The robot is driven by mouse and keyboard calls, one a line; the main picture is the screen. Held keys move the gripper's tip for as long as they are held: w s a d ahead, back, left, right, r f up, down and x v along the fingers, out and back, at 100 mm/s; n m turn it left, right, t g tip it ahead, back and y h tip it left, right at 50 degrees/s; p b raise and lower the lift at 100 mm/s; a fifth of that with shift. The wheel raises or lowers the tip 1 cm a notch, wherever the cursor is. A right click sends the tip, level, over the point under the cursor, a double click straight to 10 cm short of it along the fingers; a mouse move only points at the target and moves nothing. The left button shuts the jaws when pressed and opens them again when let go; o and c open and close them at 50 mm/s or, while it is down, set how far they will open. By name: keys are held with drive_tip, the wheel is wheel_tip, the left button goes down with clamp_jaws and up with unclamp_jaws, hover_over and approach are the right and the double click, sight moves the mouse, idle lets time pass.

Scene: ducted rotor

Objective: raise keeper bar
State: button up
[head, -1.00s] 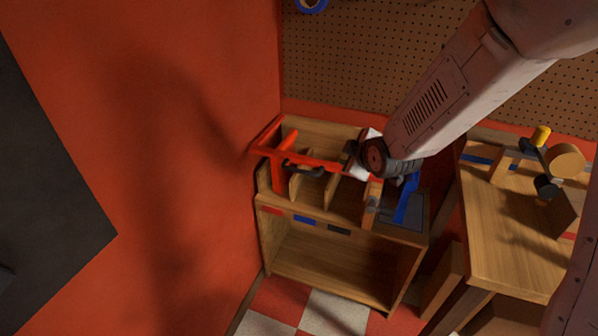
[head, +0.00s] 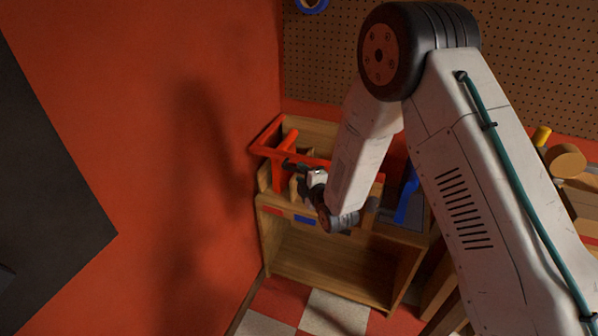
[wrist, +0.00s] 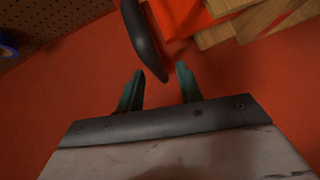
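The keeper bar (head: 313,160) is a red bar lying across the top of the wooden divided rack. Its left end meets a red frame piece (head: 279,172). The black curved handle (wrist: 145,40) is in the upper middle of the wrist view, beside red parts. My gripper (wrist: 160,70) is open, with two teal fingers apart. The handle's near end shows between the fingertips in that view; I cannot tell whether they touch. In the head view my gripper (head: 296,168) is at the handle's place, and my wrist hides part of the bar and rack.
The wooden rack (head: 315,270) stands against the red wall (head: 140,150), close on its left. A blue part (head: 407,196) stands at the rack's right end. A workbench with wooden pieces (head: 566,161) is at the right. A pegboard (head: 320,60) is behind.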

drive_tip(key=shift+x, duration=1.3)
clamp_jaws()
drive_tip(key=shift+r, duration=0.15)
